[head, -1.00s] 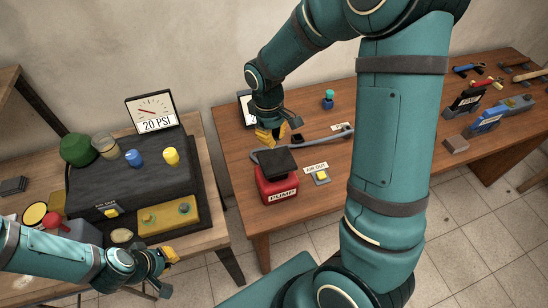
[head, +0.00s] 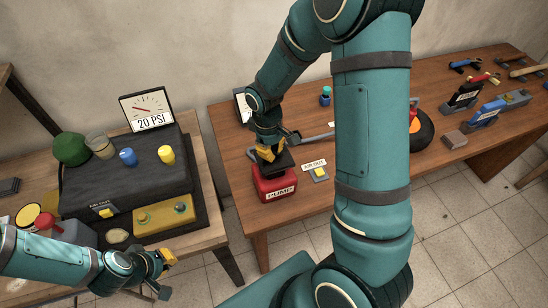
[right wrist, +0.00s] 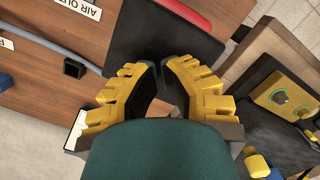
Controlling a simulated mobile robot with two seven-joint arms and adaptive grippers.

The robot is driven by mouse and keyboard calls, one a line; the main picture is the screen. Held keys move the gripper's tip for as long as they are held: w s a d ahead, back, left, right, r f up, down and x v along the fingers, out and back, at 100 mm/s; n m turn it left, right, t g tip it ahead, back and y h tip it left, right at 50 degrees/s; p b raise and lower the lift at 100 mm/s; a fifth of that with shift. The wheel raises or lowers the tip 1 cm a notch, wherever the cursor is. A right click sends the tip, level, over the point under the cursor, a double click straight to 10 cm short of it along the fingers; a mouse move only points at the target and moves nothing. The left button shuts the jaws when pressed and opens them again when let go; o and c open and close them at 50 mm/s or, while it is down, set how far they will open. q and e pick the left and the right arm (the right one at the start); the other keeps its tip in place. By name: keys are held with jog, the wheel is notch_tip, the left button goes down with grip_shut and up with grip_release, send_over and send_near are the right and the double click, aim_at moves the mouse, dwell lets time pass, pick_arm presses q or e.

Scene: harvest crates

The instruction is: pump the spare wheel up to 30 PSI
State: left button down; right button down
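The red pump (head: 275,190) with its black top plate stands on the right-hand table. My right gripper (head: 272,156) is over that plate, at or just above it. In the right wrist view its fingertips (right wrist: 161,64) are together over the black plate (right wrist: 165,35), with nothing between them. A grey hose (head: 318,136) runs right behind the pump. A wheel with a black tyre (head: 426,135) is partly hidden behind my right arm. A gauge (head: 150,109) on the left bench reads 20 PSI. My left gripper (head: 165,272) is open and empty, low in front of the left bench.
An AIR OUT button (head: 319,173) sits right of the pump. A panel (head: 240,104) behind the pump is mostly hidden. Tools lie at the far right.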

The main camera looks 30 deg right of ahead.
dwell(0.3)
notch_tip(320, 180, down, 6)
jog(key=b, duration=0.4)
jog(key=shift+b, duration=0.4)
jog(key=shift+r, duration=0.25)
jog(key=shift+w+a+r+p, duration=0.2)
jog(key=shift+w+r+p, duration=0.05)
jog(key=shift+w+p, duration=0.15)
jog(key=shift+w+a+r, duration=0.15)
jog(key=shift+w+a, duration=0.1)
jog(key=shift+w, duration=0.3)
jog(key=shift+w+a+r, duration=0.15)
jog(key=shift+w+a, duration=0.05)
jog(key=shift+w, duration=0.3)
jog(key=r, duration=0.8)
jog(key=w+r, duration=0.1)
jog(key=r, duration=0.3)
jog(key=shift+a, duration=0.2)
